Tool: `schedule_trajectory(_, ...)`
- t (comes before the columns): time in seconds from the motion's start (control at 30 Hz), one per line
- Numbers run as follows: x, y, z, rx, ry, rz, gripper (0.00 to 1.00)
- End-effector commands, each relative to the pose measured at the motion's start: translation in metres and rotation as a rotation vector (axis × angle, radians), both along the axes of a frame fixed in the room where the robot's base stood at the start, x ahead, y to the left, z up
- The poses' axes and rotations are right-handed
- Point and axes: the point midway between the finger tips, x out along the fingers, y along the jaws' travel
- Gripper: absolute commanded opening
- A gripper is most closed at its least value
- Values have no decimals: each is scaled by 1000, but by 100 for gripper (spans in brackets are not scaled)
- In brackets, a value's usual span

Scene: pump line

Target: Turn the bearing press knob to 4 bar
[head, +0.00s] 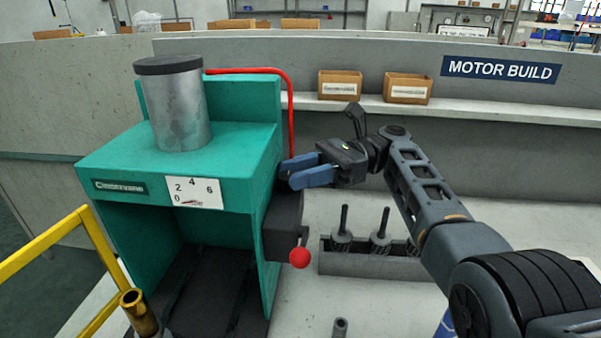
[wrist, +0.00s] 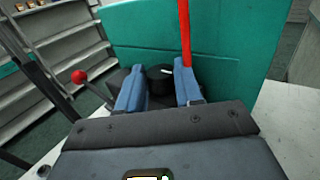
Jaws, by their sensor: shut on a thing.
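The bearing press (head: 230,160) is a teal frame with a grey cylinder on top, at the left of the head view. Its gauge (head: 193,193) is a white plate marked 0, 2, 4, 6; the small needle seems to lie low, near 0. The knob (wrist: 158,73) is black with a white mark, seen in the wrist view against the press's side. My gripper (head: 287,172) is at that side, its blue fingers around the knob and shut on it. The fingers also show in the wrist view (wrist: 159,88).
A red-ball lever (head: 300,258) hangs just below my gripper. A red hose (head: 290,105) runs down close to the fingers. A grey rack (head: 370,263) of parts stands right of the press. A yellow rail (head: 45,240) is at the left.

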Motion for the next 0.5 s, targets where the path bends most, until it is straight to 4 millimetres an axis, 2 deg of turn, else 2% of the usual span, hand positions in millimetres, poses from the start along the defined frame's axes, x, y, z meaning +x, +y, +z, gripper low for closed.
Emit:
schedule_trajectory(0.03, -1, 1, -1, -3, 1, 2, 5)
schedule_trajectory(0.07, -1, 1, -1, -3, 1, 2, 36)
schedule_trajectory(0.17, -1, 1, -1, -2, 1, 2, 46)
schedule_trajectory(0.5, 1, -2, -1, -1, 0, 0, 46)
